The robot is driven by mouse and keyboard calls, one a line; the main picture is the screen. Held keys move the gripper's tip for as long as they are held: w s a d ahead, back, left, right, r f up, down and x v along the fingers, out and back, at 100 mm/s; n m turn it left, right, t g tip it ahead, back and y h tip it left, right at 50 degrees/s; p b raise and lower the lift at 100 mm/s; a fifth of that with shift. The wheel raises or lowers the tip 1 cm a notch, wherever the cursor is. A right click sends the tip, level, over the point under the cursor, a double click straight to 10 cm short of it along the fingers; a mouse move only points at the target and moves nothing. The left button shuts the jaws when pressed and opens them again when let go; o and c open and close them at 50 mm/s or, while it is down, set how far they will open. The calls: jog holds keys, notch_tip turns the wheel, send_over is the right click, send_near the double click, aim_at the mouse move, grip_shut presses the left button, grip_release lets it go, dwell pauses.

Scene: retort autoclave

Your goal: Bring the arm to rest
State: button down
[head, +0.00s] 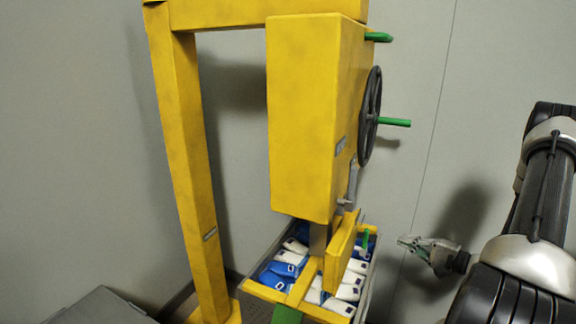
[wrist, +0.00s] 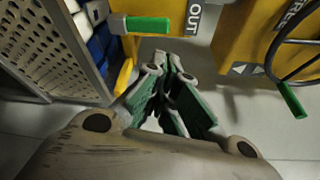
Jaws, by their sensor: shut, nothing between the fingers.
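My gripper (head: 412,243) is at the right of the head view, to the right of the yellow machine (head: 305,110) and its tray. Its fingers also show in the wrist view (wrist: 163,60), drawn together and empty. My arm comes in from the right edge of the head view. In the wrist view, a green handle (wrist: 148,25) on a yellow part lies just left of and beyond the fingertips. I cannot tell the exact gap between them.
A dark handwheel (head: 371,115) with a green grip (head: 394,122) is on the machine's right side. A tray (head: 338,309) of blue and white packs stands below. A perforated metal wall (wrist: 50,50) is at left in the wrist view. Floor shows around my gripper.

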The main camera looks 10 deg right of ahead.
jog(key=s+a+f+m+g+y, duration=0.2)
jog(key=s+a+g, duration=0.2)
jog(key=s, duration=0.3)
jog(key=s+a+r+n+g+h, duration=0.15)
jog(key=s+r+n+g, duration=0.25)
jog(key=s+r+g, duration=0.45)
jog(key=s+d+r+n+h, duration=0.1)
jog(key=s+r+n+h, duration=0.25)
jog(key=r+h, duration=0.4)
jog(key=s+d+r+n+h, duration=0.1)
jog(key=s+r+n+h, duration=0.3)
jog(key=r, duration=0.6)
jog(key=w+a+r+n+t, duration=0.1)
jog(key=a+r+n+t, duration=0.2)
jog(key=a+r+n, duration=0.1)
jog(key=shift+a+r, duration=0.2)
jog(key=shift+r, duration=0.6)
